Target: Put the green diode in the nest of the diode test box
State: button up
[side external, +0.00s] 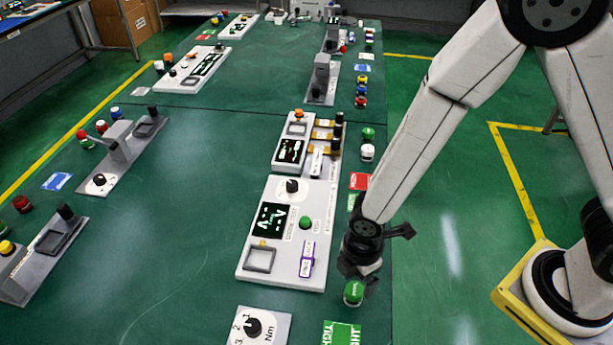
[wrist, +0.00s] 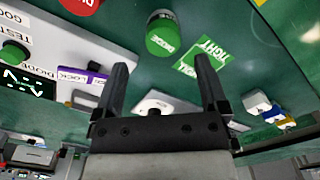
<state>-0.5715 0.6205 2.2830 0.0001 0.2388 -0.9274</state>
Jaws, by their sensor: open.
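The green diode (side external: 354,292) is a short green cylinder with white lettering. It stands near the right edge of the green table, and in the wrist view it (wrist: 163,36) is just beyond and between my fingertips. My gripper (side external: 358,273) is open and empty, close above the diode; both its fingers (wrist: 163,66) show in the wrist view. The white diode test box (side external: 285,192) lies left of my gripper, with a waveform screen, a black knob, a green button and a purple lock slider. Its nest (side external: 247,262), a grey square frame at the front left, looks empty.
A green "TIGHT" card (side external: 341,334) and a white Nm dial box (side external: 265,325) lie near the front. A red card (side external: 359,181) and green and white cylinders (side external: 368,140) lie farther along the right edge.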

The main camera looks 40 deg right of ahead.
jog(key=shift+r, duration=0.6)
jog(key=shift+r, duration=0.1)
jog(key=shift+w+d+r+m, duration=0.2)
jog(key=shift+d+m, duration=0.1)
jog(key=d+r+m+t, duration=0.1)
jog(key=d+r+m, duration=0.5)
jog(key=d+m, duration=0.2)
jog(key=w+d+r+m+t, duration=0.1)
jog(key=d+r+m, duration=0.5)
jog(key=d+m, duration=0.2)
jog(key=shift+d+m+t, duration=0.25)
jog(key=shift+m+t, duration=0.05)
jog(key=shift+o, duration=0.4)
